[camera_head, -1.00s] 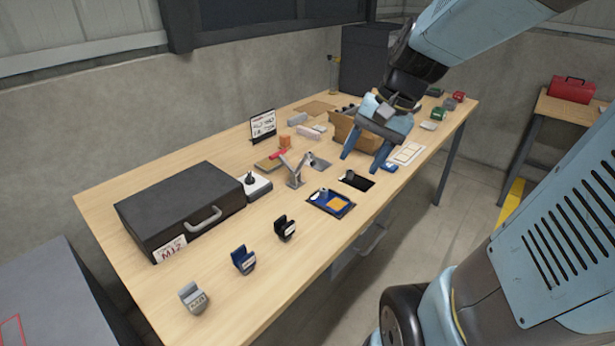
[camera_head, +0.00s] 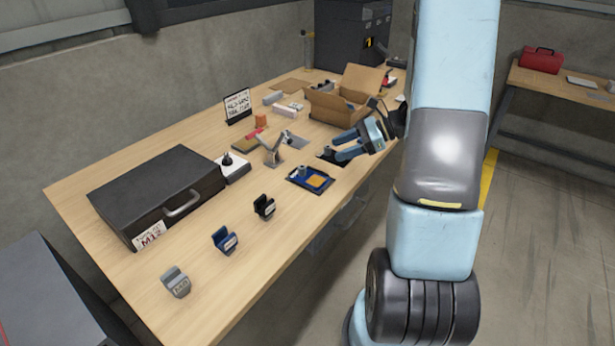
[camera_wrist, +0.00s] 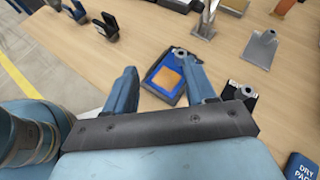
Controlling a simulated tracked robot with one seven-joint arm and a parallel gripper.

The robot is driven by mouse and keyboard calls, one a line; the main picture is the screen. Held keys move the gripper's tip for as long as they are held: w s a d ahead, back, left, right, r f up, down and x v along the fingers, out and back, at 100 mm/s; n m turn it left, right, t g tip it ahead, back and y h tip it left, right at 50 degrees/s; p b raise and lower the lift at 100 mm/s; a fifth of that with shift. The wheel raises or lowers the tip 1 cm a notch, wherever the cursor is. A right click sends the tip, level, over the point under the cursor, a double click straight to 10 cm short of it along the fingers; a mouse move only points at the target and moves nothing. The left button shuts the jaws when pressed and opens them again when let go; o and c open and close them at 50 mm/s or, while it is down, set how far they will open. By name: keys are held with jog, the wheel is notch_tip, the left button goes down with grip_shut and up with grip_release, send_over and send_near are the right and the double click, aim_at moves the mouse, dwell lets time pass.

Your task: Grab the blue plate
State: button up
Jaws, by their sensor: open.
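The blue plate (camera_head: 310,178) lies flat near the front edge of the table, with an orange square and a small grey round part on it. In the wrist view the blue plate (camera_wrist: 166,76) shows beyond and between my fingers, its right part partly hidden by the right finger. My gripper (camera_head: 336,148) is open and empty, to the right of the plate and pointing left toward it. In the wrist view my gripper (camera_wrist: 160,75) has its two blue fingers apart, not touching the plate as far as I can tell.
A black plate (camera_head: 328,157) lies beside the blue one, near my fingers. A metal clamp-like stand (camera_head: 273,150) is behind. Black (camera_head: 264,206), blue (camera_head: 225,240) and grey (camera_head: 175,281) holders line the front left. A cardboard box (camera_head: 340,105) and black case (camera_head: 155,190) stand on the table.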

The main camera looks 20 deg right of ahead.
aim_at(304, 167)
jog(key=d+f+m, duration=0.1)
jog(key=w+d+f+m+t, duration=0.1)
jog(key=d+f, duration=0.1)
jog(key=f, duration=0.1)
jog(key=shift+w+m+t, duration=0.35)
jog(key=shift+m+t, duration=0.05)
jog(key=x, duration=1.3)
jog(key=shift+a+f, duration=0.1)
jog(key=shift+a, duration=0.15)
grip_shut()
